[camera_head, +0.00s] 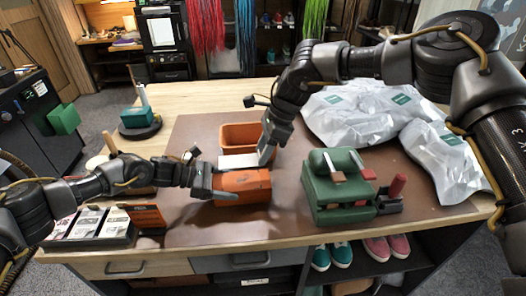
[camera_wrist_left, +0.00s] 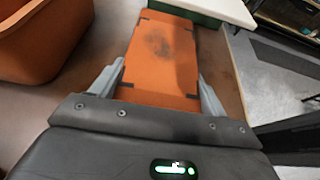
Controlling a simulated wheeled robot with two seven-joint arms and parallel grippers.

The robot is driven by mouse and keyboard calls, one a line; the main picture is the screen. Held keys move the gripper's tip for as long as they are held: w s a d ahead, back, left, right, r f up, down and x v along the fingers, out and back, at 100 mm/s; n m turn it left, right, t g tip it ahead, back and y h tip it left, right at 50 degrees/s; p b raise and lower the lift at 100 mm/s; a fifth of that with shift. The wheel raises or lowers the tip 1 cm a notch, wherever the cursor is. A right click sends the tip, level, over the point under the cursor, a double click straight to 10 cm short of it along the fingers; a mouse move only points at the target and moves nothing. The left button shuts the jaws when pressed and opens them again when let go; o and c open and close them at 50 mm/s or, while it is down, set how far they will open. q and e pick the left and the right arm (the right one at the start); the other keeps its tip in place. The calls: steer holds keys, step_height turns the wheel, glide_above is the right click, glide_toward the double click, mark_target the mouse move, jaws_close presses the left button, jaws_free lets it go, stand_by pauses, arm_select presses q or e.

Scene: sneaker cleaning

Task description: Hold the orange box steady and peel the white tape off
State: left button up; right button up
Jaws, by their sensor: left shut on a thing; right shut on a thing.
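The orange box (camera_head: 252,183) lies on the brown mat in the middle of the table. My left gripper (camera_head: 232,195) is shut on it from the left. In the left wrist view the orange box (camera_wrist_left: 160,62) sits between the two fingers of my left gripper (camera_wrist_left: 160,88), with a dark smudge on its face. The white tape (camera_head: 236,161) shows as a pale flat piece just behind the box. My right gripper (camera_head: 265,154) reaches down from the upper right and is shut on the tape's right end. Its fingers partly hide the contact.
An orange bin (camera_head: 240,132) stands right behind the box; it also shows in the left wrist view (camera_wrist_left: 40,42). White bags (camera_head: 365,110) lie at the back right. Boxed cards (camera_head: 88,225) stand at the front left.

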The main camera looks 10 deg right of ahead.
steer(key=shift+r, duration=0.1)
arm_select(q)
steer(key=o, duration=1.2)
steer(key=shift+c, duration=0.2)
steer(key=v, duration=1.2)
arm_select(e)
step_height(320, 180, up, 4)
steer(key=shift+f, duration=0.1)
